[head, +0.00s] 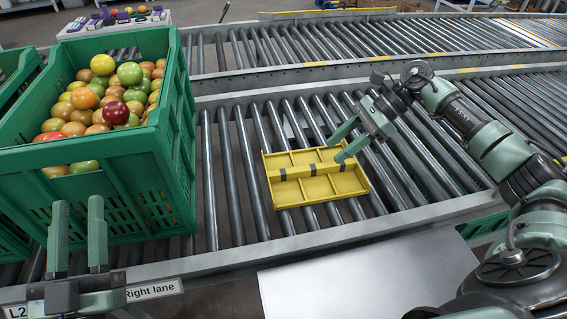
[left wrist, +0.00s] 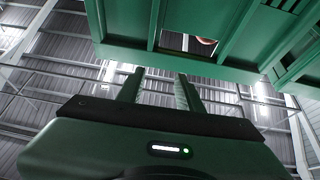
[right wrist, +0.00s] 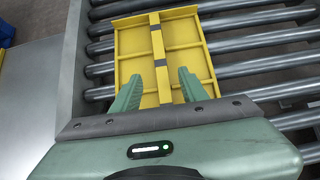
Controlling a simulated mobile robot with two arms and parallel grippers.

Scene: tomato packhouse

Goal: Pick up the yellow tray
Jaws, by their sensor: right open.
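The yellow tray (head: 322,190) lies on the roller conveyor in the middle of the head view. It has a raised central bar with dark grey bands, and it also shows in the right wrist view (right wrist: 186,38). My right gripper (head: 342,148) is open, with its fingers above the tray's far right part. In the right wrist view its fingertips (right wrist: 160,80) stand on either side of the central bar, and I cannot tell how far above it. My left gripper (head: 77,205) is empty and its fingers are apart, in front of the green crate; its fingers also show in the left wrist view (left wrist: 160,85).
A green crate (head: 185,130) full of tomatoes stands on the rollers at left, with another crate (head: 12,95) beside it. A metal rail (head: 350,232) edges the conveyor, with a flat grey plate (head: 370,275) in front. Bare rollers (head: 235,170) lie between crate and tray.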

